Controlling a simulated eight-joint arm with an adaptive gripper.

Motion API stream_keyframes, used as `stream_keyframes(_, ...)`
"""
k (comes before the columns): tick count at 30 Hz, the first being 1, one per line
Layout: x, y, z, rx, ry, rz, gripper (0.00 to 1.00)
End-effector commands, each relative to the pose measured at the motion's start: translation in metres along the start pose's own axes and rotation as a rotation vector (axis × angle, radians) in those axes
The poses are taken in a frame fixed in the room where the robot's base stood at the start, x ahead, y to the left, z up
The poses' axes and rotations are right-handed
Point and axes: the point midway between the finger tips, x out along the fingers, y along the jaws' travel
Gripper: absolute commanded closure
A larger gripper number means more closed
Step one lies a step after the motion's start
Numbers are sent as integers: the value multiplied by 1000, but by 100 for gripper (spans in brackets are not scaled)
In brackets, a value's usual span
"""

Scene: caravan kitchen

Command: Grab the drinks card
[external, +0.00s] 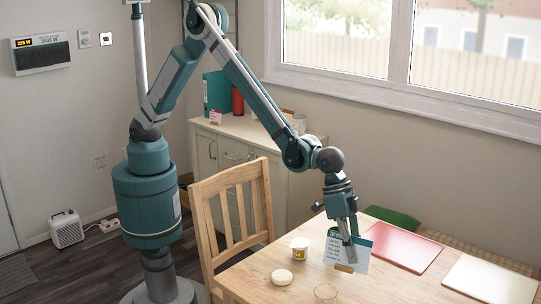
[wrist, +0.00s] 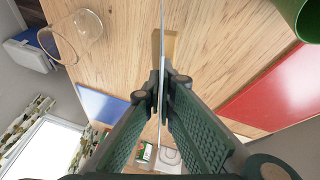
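The drinks card (external: 355,259) is a white card with a teal top band and printed lines, upright over the wooden table in the external view. A small wooden block (external: 344,268) is at its lower edge. In the wrist view the card (wrist: 162,28) is seen edge-on as a thin upright line, with the wooden block (wrist: 171,45) beyond the fingertips. My gripper (external: 350,240) points down at the card. In the wrist view, its fingers (wrist: 161,88) close in from both sides, tips against the card. I cannot tell whether the block touches the table.
Right are a red mat (external: 405,247) and a white mat (external: 490,279). A chair (external: 232,205) stands at the table's left. A green rounded object (wrist: 302,18) is top right.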

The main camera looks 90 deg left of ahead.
Motion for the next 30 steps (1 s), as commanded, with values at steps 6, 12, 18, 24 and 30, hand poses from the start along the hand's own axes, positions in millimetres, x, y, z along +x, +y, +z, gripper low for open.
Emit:
stream_keyframes(6, -28, 6, -12, 0, 0, 0, 100)
stream_keyframes(12, -39, 9, -17, 0, 0, 0, 100)
stream_keyframes(18, -41, 9, -17, 0, 0, 0, 100)
stream_keyframes(24, -41, 9, -17, 0, 0, 0, 100)
stream_keyframes(30, -40, 9, -17, 0, 0, 0, 100)
